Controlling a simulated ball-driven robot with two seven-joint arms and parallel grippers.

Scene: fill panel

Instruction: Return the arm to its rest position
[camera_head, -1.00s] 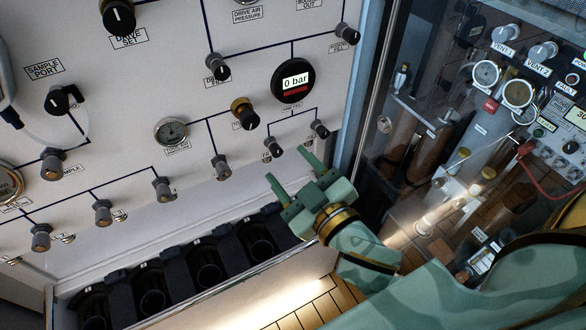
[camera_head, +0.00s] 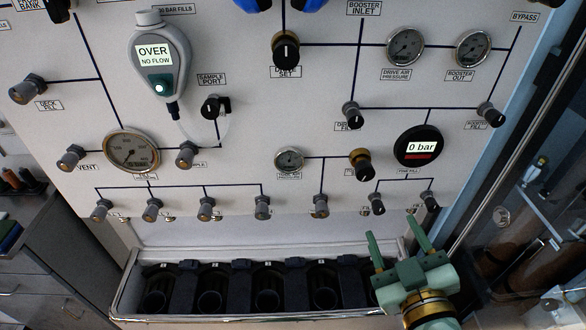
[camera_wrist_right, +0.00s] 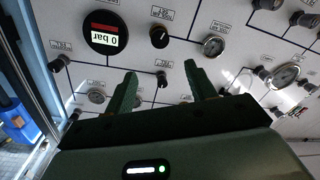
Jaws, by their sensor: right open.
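My right gripper (camera_head: 400,250) is green with a gold ring at the wrist, at the lower right of the head view. Its two fingers stand apart and hold nothing. They point up at the lower right of the white fill panel (camera_head: 300,228), below the round black "0 bar" display (camera_head: 418,147). In the right wrist view the open fingers (camera_wrist_right: 160,88) have the panel behind them, with the display (camera_wrist_right: 104,34) at upper left. I cannot tell how far the fingertips are from the panel. My left gripper is not in view.
Below the panel, a metal-rimmed rack (camera_head: 205,316) holds several dark cylinder slots; my right gripper overlaps its right end. Small valve knobs (camera_head: 320,206) stick out along the panel's lower edge. A glass-fronted cabinet (camera_head: 525,215) stands at right, grey drawers (camera_head: 60,275) at left.

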